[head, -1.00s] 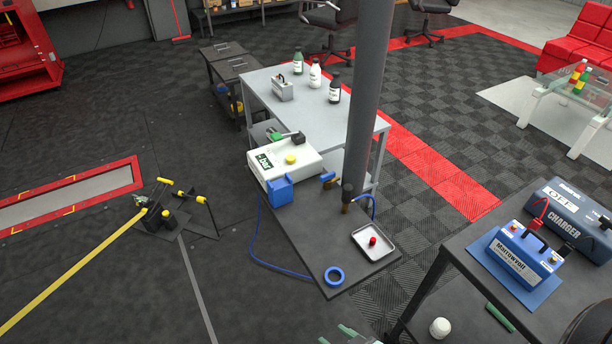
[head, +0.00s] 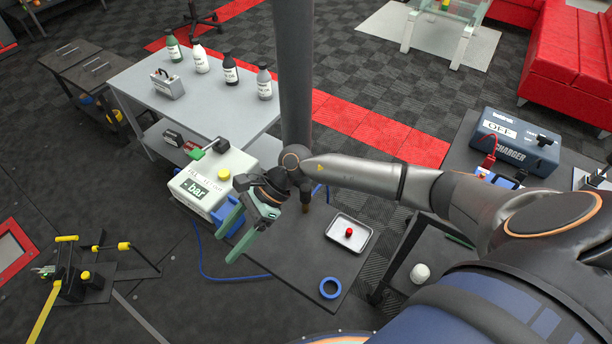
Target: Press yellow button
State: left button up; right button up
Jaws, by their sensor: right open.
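The yellow button (head: 224,174) is a round cap on top of the white box (head: 212,190), which has a "bar" display on its front. My right gripper (head: 232,240) is open, with its green fingers pointing down and left. In the picture it lies just below and right of the box, apart from the button, and nothing shows between its fingers. It partly covers the blue container in front of the box. My left gripper is not in view.
A grey table (head: 205,85) with several bottles stands behind the box. A metal tray (head: 349,234) with a red knob and a blue ring (head: 330,288) lie on the dark bench at right. A floor device (head: 85,285) with yellow parts stands at lower left. A grey post rises behind the gripper.

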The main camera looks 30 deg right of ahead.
jog(key=w+d+f+n+h, duration=0.1)
jog(key=w+d+n+h, duration=0.15)
jog(key=d, duration=0.35)
jog(key=w+d+n+h, duration=0.1)
jog(key=d+n+h, duration=0.15)
jog(key=d, duration=0.35)
jog(key=r+n+h, duration=0.1)
jog(key=r+h, duration=0.1)
jog(key=h, duration=0.3)
send_over(306, 186)
jog(key=shift+f, duration=0.1)
notch_tip(306, 186, down, 9)
jog(key=b, duration=0.7)
jog(key=shift+a, duration=0.1)
jog(key=shift+c, duration=0.4)
grip_shut()
jog(key=shift+r+p, duration=1.05)
jog(key=shift+r, duration=0.65)
